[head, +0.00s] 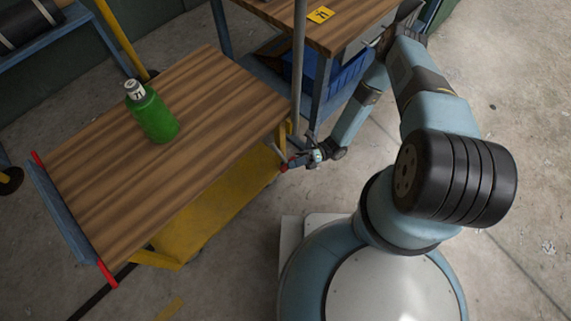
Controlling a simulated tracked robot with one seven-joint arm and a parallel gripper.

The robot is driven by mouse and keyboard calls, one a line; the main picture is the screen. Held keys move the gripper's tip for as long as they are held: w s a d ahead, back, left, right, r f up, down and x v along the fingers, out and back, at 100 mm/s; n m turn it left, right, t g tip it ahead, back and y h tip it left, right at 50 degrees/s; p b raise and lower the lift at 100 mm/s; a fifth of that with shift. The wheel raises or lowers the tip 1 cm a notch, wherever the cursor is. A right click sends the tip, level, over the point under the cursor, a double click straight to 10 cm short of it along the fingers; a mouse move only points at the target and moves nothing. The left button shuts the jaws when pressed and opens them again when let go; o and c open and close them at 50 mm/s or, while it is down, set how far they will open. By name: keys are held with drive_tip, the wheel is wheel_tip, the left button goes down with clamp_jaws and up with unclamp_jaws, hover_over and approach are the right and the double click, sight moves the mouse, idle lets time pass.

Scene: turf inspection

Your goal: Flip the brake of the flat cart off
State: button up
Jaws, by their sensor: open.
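The flat cart has a brown wooden deck (120,185) and a yellow frame (205,215), and fills the left of the head view. A small red tip (283,167) shows at the cart's right end, just below the deck corner; it may be the brake lever, but it is too small to be sure. My gripper (290,162) is open beside this red tip, at the right edge of the cart. I cannot tell whether the fingers touch it or are around it.
A green bottle (153,115) with a white cap stands on the deck. A wooden workbench (285,14) with a yellow tag (320,15) and a blue bin (343,78) stands behind my gripper. A grey upright post (298,65) rises close by. Floor at right is clear.

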drive_tip(key=shift+s+a+r, duration=0.15)
drive_tip(key=shift+s+a, duration=0.2)
drive_tip(key=shift+a, duration=0.2)
drive_tip(key=shift+c, duration=0.3)
clamp_jaws()
drive_tip(key=shift+a, duration=0.3)
drive_tip(key=shift+d, duration=0.45)
